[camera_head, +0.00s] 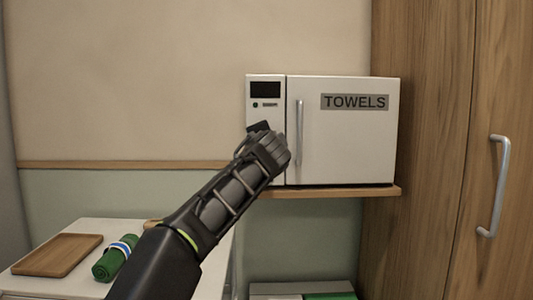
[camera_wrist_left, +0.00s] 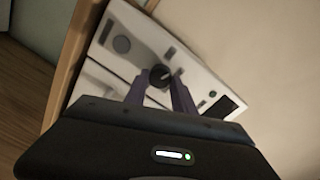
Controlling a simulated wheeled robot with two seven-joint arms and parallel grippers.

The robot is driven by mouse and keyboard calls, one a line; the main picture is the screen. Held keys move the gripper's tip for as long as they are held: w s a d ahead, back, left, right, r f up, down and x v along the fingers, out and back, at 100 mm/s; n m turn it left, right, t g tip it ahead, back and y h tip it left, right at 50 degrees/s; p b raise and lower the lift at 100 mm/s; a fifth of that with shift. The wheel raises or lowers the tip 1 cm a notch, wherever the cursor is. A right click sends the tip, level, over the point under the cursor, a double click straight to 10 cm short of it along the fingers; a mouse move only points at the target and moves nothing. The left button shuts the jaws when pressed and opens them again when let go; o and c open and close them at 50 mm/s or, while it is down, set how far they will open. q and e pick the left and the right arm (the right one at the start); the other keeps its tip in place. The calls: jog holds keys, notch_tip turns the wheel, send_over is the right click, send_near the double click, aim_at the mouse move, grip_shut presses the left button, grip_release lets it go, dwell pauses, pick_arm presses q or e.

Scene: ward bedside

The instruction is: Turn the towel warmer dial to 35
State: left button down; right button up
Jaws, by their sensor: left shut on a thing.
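The towel warmer (camera_head: 345,140) is a white box with a door marked TOWELS and a narrow control panel on its left. My left gripper (camera_head: 262,138) is at the lower part of that panel and hides the dial in the head view. In the left wrist view the dark round dial (camera_wrist_left: 160,75), with a light pointer line, sits between the fingertips of my left gripper (camera_wrist_left: 160,86), which is shut on it. The display (camera_head: 265,89) looks dark, and no number is readable; it also shows in the left wrist view (camera_wrist_left: 222,107). My right gripper is not in view.
The warmer stands on a wooden wall shelf (camera_head: 335,191). A wooden cabinet with a door handle (camera_head: 494,187) is at the right. At the lower left, a white table (camera_head: 75,285) bears a wooden tray (camera_head: 57,254) and a rolled green towel (camera_head: 113,262). The wall above is clear.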

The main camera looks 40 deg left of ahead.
pick_arm(q)
jog(key=shift+a+f+n+b, duration=0.1)
jog(key=shift+n+b, duration=0.85)
jog(key=shift+n, duration=0.75)
jog(key=shift+f+n+b, duration=0.1)
jog(key=shift+n+b, duration=0.85)
jog(key=shift+n, duration=0.75)
jog(key=shift+r, duration=0.1)
jog(key=c, duration=1)
grip_release()
jog(key=shift+c, duration=0.2)
jog(key=shift+s, duration=0.1)
jog(key=b+v, duration=0.3)
jog(key=v, duration=0.4)
jog(key=shift+s, duration=0.4)
